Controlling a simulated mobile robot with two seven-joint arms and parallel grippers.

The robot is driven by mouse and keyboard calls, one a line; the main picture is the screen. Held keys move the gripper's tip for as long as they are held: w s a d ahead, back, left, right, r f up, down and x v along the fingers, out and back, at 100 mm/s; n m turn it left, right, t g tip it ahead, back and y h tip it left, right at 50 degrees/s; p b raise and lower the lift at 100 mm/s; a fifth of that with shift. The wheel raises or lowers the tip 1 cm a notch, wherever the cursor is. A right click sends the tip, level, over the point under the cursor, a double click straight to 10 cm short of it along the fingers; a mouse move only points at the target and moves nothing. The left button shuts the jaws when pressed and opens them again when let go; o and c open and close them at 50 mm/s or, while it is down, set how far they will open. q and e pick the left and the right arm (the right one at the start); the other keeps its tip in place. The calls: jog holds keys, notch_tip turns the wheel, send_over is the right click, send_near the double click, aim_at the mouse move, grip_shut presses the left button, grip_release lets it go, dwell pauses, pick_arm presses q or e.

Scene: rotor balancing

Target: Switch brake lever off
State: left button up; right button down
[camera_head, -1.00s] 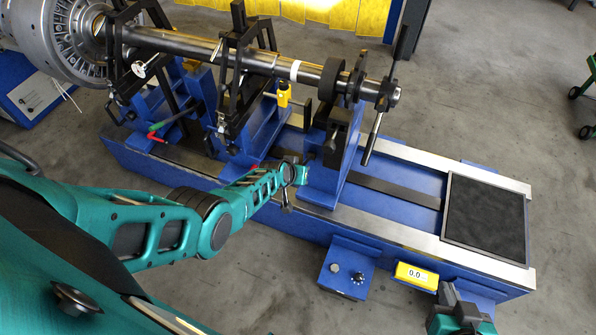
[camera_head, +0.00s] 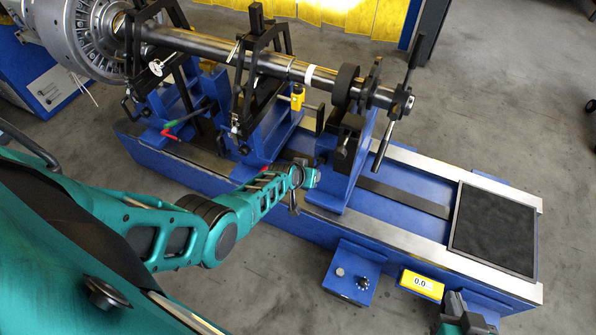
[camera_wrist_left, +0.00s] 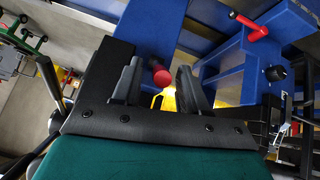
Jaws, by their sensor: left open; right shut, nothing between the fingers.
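In the left wrist view, a red ball knob (camera_wrist_left: 161,76) shows between the two dark fingers of my left gripper (camera_wrist_left: 158,70). The gripper is open, and I cannot tell if the fingers touch the knob. The knob may be the end of the brake lever; its shaft is hidden. In the head view my left arm reaches low beside the blue stand (camera_head: 345,170), with its fingers hidden. A small red spot (camera_head: 265,169) shows just behind the wrist. My right gripper (camera_head: 459,306) is shut and empty at the lower right edge, partly cut off.
A long steel shaft (camera_head: 215,48) runs over the blue machine bed above my left arm. A red handle (camera_wrist_left: 250,25) shows at the upper right of the left wrist view. A control box (camera_head: 348,272) and yellow display (camera_head: 421,284) stand at the bed's front. A black mat (camera_head: 494,230) lies right.

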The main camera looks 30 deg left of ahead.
pick_arm(q)
jog(key=shift+p+v, duration=0.4)
jog(key=shift+v, duration=0.5)
jog(key=shift+b, duration=0.4)
jog(key=v, duration=0.9)
jog(key=shift+s+r, duration=0.2)
jog(key=shift+r, duration=0.1)
jog(key=s+d+r+m+t, duration=0.1)
jog(key=s+d+r+m, duration=0.1)
jog(key=s, duration=0.5)
jog(key=s+d+r+m+t+h, duration=0.1)
jog(key=s+d+r+m+t, duration=0.1)
jog(key=s, duration=0.5)
notch_tip(320, 180, up, 2)
jog(key=shift+s+d+r+m+h, duration=0.25)
jog(key=shift+d+m, duration=0.25)
jog(key=shift+d, duration=0.55)
jog(key=shift+f, duration=0.1)
